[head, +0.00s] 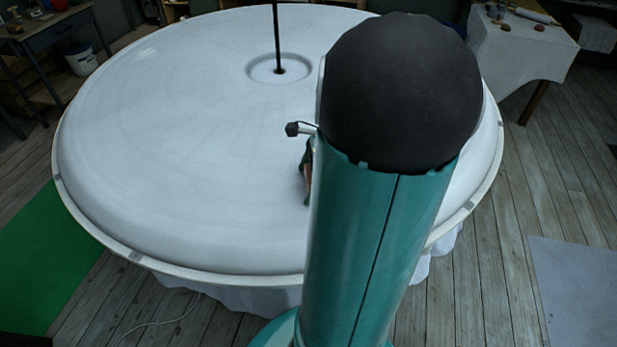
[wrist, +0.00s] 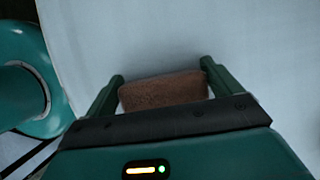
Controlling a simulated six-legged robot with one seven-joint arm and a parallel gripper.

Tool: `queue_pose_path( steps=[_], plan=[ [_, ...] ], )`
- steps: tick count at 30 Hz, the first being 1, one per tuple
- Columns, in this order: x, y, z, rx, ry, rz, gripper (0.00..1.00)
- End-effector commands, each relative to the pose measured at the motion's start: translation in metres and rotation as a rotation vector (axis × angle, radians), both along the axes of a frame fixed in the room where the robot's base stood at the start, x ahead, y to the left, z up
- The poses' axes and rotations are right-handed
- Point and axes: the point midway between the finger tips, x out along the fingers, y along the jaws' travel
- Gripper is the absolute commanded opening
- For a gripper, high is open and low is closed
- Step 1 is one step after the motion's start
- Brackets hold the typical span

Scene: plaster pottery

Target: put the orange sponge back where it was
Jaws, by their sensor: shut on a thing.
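In the wrist view the orange sponge (wrist: 162,90), a brownish-orange block, sits between the two green fingers of my gripper (wrist: 162,85). The fingers are shut on it, one at each end. White surface shows behind it; I cannot tell whether the sponge touches it. In the head view my arm hides most of the gripper, and only a sliver of the sponge (head: 307,185) shows at the arm's left edge, over the large round white plaster disc (head: 170,150).
A thin dark rod (head: 276,35) stands upright in the disc's central recess. The disc's left half is bare. A cloth-covered table (head: 530,45) stands at back right, a workbench (head: 50,35) and white bucket (head: 80,58) at back left. A green mat (head: 40,270) lies left.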

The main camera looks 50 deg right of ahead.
Motion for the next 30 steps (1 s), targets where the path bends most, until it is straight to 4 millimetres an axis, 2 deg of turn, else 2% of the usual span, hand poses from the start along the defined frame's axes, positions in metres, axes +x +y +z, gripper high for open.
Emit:
queue_pose_path(
  steps=[9,10,12,22,26,30],
  plan=[
    [0.001,0.000,-0.003,0.000,0.000,0.002,0.69],
    [0.001,0.000,-0.003,-0.001,-0.001,0.002,0.92],
    [0.001,0.000,-0.003,-0.001,-0.001,0.002,1.00],
    [-0.001,-0.001,0.004,-0.002,0.000,0.001,1.00],
    [-0.005,-0.007,0.022,-0.006,-0.001,0.001,1.00],
    [-0.013,-0.015,0.051,-0.006,-0.002,0.001,1.00]
  ],
)
